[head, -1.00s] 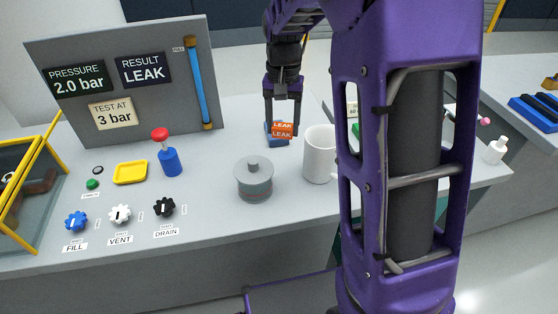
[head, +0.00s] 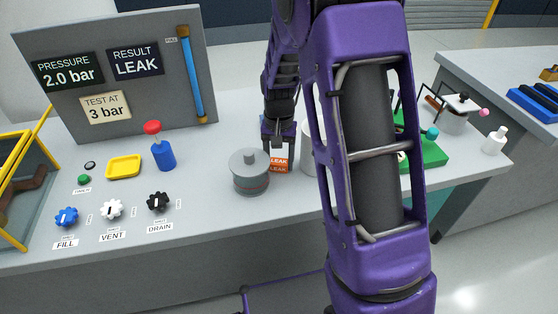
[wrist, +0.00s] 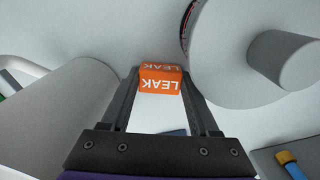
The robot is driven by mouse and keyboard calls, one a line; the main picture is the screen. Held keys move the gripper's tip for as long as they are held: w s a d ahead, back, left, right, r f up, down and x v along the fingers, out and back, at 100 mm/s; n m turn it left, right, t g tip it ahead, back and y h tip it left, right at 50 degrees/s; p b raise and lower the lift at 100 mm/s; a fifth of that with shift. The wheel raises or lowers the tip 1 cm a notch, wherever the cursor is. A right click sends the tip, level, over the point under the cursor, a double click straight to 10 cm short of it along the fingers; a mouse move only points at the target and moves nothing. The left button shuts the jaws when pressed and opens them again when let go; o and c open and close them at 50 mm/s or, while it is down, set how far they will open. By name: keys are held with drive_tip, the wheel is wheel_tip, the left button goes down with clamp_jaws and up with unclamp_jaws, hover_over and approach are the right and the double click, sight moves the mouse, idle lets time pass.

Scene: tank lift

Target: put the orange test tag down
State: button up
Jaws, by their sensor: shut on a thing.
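The orange test tag (head: 278,166) has LEAK printed in white on it. In the head view it is between the grey lidded tank (head: 250,174) and the white mug (head: 307,150). My gripper (head: 278,145) points down from above and is shut on the tag. In the wrist view the tag (wrist: 162,82) sits between the two fingertips, with the grey tank (wrist: 235,60) close on the right. I cannot tell whether the tag's underside touches the bench.
A panel (head: 118,75) stands at the back left and reads 2.0 bar and LEAK. A yellow tray (head: 124,167), a blue pump with a red knob (head: 162,155) and several valve knobs are on the left. My arm hides part of the mug. Bench in front of the tag is bare.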

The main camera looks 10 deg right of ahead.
drive_tip(key=o, duration=1.1)
drive_tip(key=shift+f, duration=0.1)
drive_tip(key=shift+c, duration=0.2)
